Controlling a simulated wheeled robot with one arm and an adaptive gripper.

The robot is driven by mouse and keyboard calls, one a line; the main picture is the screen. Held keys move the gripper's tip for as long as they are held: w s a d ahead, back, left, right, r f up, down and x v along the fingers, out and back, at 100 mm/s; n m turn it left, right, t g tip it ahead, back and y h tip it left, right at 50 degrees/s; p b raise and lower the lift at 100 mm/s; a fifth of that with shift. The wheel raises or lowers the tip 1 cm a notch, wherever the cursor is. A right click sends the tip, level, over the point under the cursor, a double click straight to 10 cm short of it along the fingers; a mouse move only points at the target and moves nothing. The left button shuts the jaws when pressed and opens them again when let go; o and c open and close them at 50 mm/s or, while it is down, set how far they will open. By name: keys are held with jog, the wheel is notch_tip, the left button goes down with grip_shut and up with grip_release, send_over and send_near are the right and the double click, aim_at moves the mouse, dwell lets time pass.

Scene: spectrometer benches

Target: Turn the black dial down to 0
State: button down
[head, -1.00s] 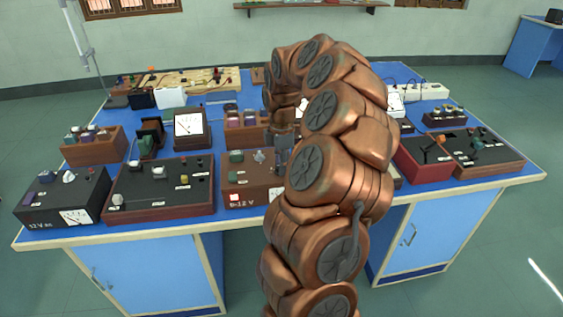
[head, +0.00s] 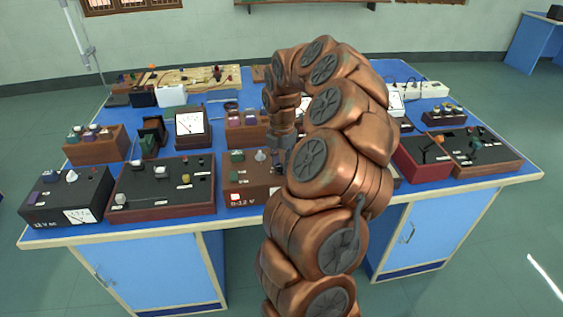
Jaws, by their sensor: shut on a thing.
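The brown power box (head: 243,180) stands near the front edge of the blue bench, left of my arm. Its top carries a green part (head: 237,156) and a pale grey knob (head: 261,155); its front has a red-and-white square and a voltage label. My gripper (head: 284,158) points down over the right part of this box, with its dark fingers closed. The black dial is not clearly visible: my fingers and arm cover that spot, and the dial's setting cannot be read. The fingers appear to be around the dial.
A black-topped box (head: 160,190) stands close on the left, with a black 12 V AC box (head: 66,197) beyond it. A red-sided box (head: 424,157) stands to the right of my arm. A white-faced meter (head: 190,125) stands behind. The floor in front is clear.

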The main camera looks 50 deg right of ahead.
aim_at(281, 165)
jog(key=shift+a, duration=0.1)
jog(key=c, duration=0.8)
grip_release()
jog(key=shift+r, duration=6)
